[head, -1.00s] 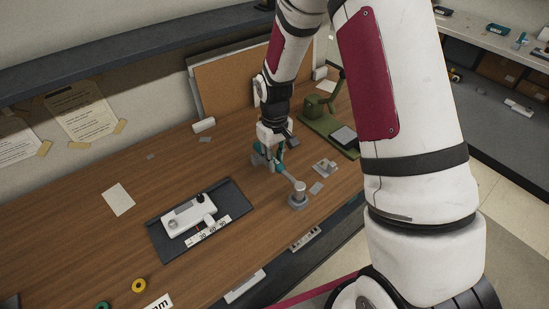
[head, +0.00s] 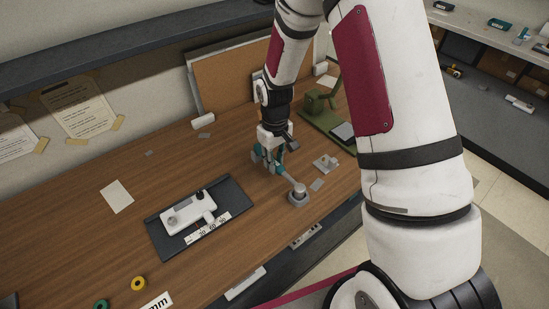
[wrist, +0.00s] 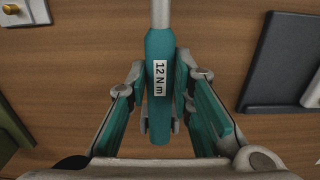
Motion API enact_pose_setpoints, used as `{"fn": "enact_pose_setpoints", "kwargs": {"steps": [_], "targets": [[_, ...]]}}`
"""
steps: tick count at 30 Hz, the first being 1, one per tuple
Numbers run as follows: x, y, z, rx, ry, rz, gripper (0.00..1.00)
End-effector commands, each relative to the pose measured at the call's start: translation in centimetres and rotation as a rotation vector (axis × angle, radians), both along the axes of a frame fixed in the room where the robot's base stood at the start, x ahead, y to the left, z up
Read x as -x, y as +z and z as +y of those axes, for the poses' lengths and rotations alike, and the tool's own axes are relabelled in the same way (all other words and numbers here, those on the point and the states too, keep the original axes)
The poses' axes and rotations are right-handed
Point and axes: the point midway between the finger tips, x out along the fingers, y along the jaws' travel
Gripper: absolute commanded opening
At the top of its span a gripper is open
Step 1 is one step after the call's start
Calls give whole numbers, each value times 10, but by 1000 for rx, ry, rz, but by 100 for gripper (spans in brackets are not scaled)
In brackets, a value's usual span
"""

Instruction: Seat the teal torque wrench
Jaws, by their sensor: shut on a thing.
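The teal torque wrench (wrist: 160,105) fills the middle of the wrist view. Its handle carries a white "12 N m" label, and its pale shaft runs up out of that picture. My gripper (wrist: 160,122) is shut on the handle, one finger on each side. In the head view my gripper (head: 268,155) is low over the wooden bench. The wrench (head: 282,173) slants from it down and right to a grey round fixture (head: 298,197) with a short post. The shaft's far end meets or overlaps the post. I cannot tell whether it is seated.
A dark tray (head: 164,248) with a white device lies left on the bench (head: 80,235). A green stand (head: 318,105) is behind right of my gripper. A small metal plate (head: 325,163) lies right of it. Yellow (head: 138,283) and green rings (head: 102,305) are front left.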

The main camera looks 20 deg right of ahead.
Motion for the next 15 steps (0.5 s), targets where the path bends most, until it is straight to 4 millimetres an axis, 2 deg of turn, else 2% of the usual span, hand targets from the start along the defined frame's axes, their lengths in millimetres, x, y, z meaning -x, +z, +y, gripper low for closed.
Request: {"fn": "enact_pose_setpoints", "kwargs": {"steps": [10,11,12,13,15], "targets": [[0,-1,0,0,0,-1,0],[0,-1,0,0,0,0,28],[0,-1,0,0,0,0,37],[0,-1,0,0,0,0,44],[0,-1,0,0,0,0,44]]}}
